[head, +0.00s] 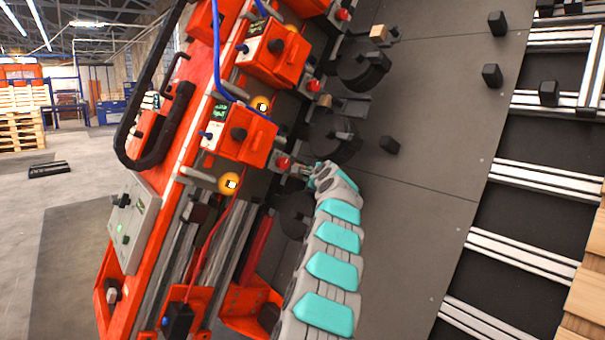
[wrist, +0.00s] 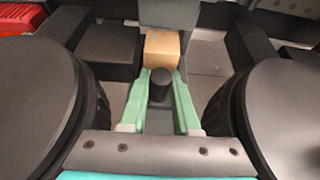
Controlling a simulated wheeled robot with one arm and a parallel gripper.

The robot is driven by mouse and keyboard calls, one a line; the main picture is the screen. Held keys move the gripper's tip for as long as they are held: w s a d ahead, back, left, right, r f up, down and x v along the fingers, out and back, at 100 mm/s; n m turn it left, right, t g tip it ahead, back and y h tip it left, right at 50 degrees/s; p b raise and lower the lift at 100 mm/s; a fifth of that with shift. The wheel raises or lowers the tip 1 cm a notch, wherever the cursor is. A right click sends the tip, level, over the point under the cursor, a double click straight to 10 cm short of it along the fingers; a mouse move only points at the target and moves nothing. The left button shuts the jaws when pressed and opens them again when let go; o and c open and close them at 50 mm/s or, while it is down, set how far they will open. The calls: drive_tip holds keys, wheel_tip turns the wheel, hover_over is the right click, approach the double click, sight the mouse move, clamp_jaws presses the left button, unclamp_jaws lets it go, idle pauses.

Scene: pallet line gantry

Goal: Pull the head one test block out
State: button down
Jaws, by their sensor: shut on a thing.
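In the wrist view a pale wooden test block (wrist: 162,48) sits between the tips of my gripper's two green fingers (wrist: 161,72). My gripper is shut on it. Two large black discs (wrist: 35,105) flank the fingers, and a dark round peg (wrist: 160,85) shows between them. In the head view my gripper (head: 312,171) reaches in beside the nearest orange head unit (head: 240,135), next to a black wheel (head: 296,213). The block it holds is hidden there. I cannot read a number on this head.
Other wooden blocks (head: 325,101) (head: 379,33) sit at heads farther up the orange gantry (head: 165,170). Several black stubs (head: 390,145) stand out from the grey plate (head: 430,110). Pale rails cross at the right. Open floor (head: 50,225) lies at the left.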

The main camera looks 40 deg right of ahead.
drive_tip(key=shift+s, duration=0.1)
drive_tip(key=shift+s+d+b, duration=0.15)
drive_tip(key=shift+s+b, duration=0.3)
drive_tip(key=shift+s, duration=0.8)
drive_tip(key=shift+s+d+b, duration=0.1)
drive_tip(key=shift+s+b, duration=0.3)
drive_tip(key=shift+s, duration=0.8)
drive_tip(key=shift+s+d, duration=0.1)
drive_tip(key=shift+s, duration=1.2)
drive_tip(key=shift+s+d+p, duration=0.15)
drive_tip(key=shift+s, duration=1.35)
drive_tip(key=shift+s+d+p, duration=0.1)
drive_tip(key=shift+s+p, duration=0.05)
drive_tip(key=shift+s, duration=1.3)
drive_tip(key=c, duration=0.7)
unclamp_jaws()
drive_tip(key=shift+c, duration=0.2)
